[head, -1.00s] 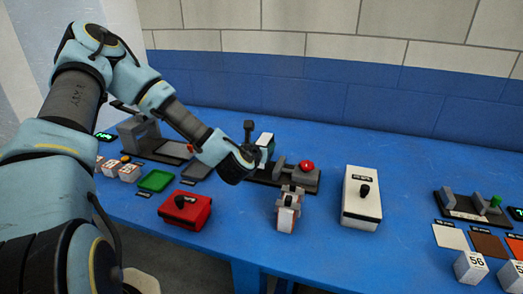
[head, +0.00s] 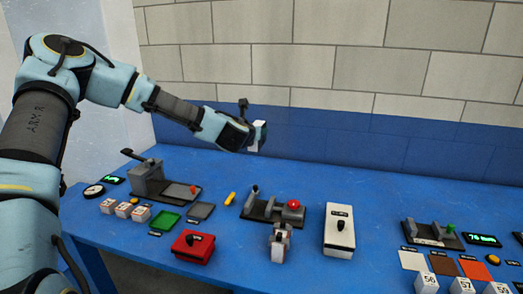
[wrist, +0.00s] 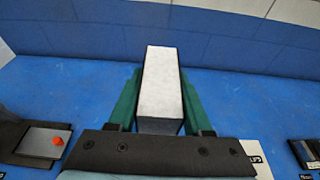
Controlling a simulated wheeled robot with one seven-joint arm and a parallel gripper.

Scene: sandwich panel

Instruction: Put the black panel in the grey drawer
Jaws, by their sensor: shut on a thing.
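My gripper (head: 257,137) is raised above the table in front of the wall. In the wrist view its green fingers (wrist: 158,100) are shut on a block (wrist: 161,75) with a pale top face and a darker grey end. I see no plainly black panel; whether the held block is the task's panel I cannot tell. No clear grey drawer shows. A dark grey flat tray (head: 201,211) lies beside a green tray (head: 165,220) at the left.
A red box (head: 192,244) and a white box (head: 338,230) with black knobs stand near the front. Lever fixtures (head: 150,182) (head: 275,208) stand behind. A yellow piece (head: 230,198) lies between them. Numbered cubes (head: 462,286) stand at the right. Blue table (head: 375,215) is bare beside the white box.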

